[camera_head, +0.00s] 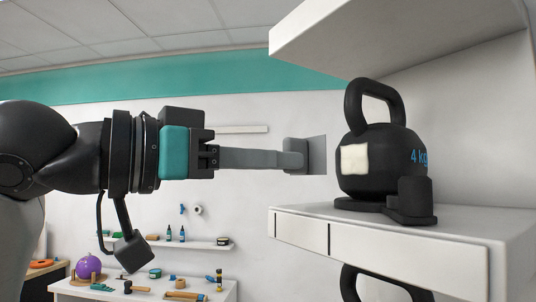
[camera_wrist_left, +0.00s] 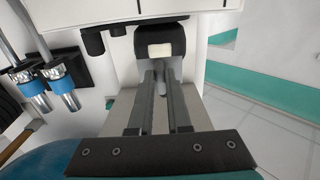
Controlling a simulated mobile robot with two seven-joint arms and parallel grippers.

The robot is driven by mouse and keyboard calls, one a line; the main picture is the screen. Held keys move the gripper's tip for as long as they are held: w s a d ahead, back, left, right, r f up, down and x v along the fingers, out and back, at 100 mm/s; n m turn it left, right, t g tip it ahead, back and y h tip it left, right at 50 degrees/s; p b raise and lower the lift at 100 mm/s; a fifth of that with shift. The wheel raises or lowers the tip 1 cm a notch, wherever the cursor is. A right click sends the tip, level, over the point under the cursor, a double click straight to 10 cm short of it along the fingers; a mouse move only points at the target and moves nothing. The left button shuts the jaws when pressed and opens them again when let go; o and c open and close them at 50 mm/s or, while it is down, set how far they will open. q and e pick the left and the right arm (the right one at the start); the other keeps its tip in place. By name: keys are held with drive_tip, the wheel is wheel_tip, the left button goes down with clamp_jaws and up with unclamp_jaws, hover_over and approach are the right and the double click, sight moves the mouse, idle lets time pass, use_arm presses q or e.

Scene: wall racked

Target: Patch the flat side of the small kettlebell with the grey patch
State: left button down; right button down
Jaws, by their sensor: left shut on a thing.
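The small black kettlebell (camera_head: 385,179) stands upright on a white shelf, marked "4 kg" in blue. Its flat side shows as a cream square (camera_head: 354,159) facing left, towards my left gripper. It also shows at the top of the left wrist view (camera_wrist_left: 160,35), with the cream square (camera_wrist_left: 159,50) facing the fingers. The patch is upright, a small gap left of the kettlebell. The fingers hide part of the left wrist view. My right gripper is not in view.
The kettlebell rests on a black base with a block (camera_head: 411,201) in front. A white upper shelf (camera_head: 390,40) overhangs it; the lower shelf edge (camera_head: 380,252) runs below. Another dark handle (camera_head: 385,280) shows underneath. A workbench with tools (camera_head: 150,285) stands at the back left.

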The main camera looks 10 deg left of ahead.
sight(313, 161)
use_arm(q)
drive_tip(key=p+x, duration=0.2)
drive_tip(key=x, duration=0.4)
drive_tip(key=shift+p+x, duration=0.4)
drive_tip(key=shift+x, duration=0.4)
drive_tip(key=shift+w+d, duration=0.1)
drive_tip(key=shift+d, duration=0.05)
drive_tip(key=c, duration=0.8)
unclamp_jaws()
drive_tip(key=b+v, duration=0.4)
drive_tip(key=v, duration=1.1)
